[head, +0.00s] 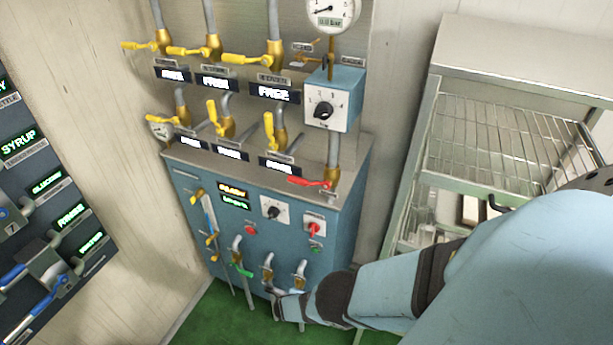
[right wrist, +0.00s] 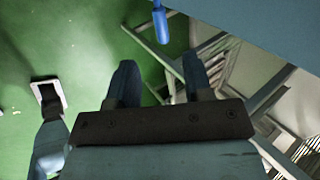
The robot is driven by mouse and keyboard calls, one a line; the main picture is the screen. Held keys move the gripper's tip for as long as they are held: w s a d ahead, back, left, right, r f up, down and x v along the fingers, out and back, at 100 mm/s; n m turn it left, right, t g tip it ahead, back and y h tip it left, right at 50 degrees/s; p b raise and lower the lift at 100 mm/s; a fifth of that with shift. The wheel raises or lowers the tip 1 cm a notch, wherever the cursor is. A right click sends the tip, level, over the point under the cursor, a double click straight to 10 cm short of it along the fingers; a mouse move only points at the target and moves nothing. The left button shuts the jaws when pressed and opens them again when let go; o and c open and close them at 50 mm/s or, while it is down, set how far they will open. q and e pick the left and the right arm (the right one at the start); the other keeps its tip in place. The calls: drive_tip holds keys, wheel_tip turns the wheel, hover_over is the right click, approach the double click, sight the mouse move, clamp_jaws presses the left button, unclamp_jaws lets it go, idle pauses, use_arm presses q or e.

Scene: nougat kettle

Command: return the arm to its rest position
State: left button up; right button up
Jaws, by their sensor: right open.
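My right arm comes in from the right in the head view, light blue with dark joints. It reaches down across the front of the blue valve cabinet (head: 265,205) near its lower right. The right gripper (head: 286,307) is at the cabinet's foot, partly hidden by the arm. In the right wrist view the right gripper (right wrist: 160,78) has its two dark blue fingers apart with nothing between them. Green floor (right wrist: 85,45) shows beyond the fingers. My left gripper is in neither view.
A steel wire-shelf rack (head: 500,145) stands right of the cabinet, behind my arm. A panel with blue-handled valves (head: 45,270) is at the left. A blue handle-like part (right wrist: 161,25) shows beyond the fingers in the right wrist view. Green floor (head: 215,318) lies open left of the gripper.

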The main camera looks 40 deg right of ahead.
drive_tip(key=shift+a+r, duration=0.15)
drive_tip(key=shift+r, duration=0.05)
idle(0.5)
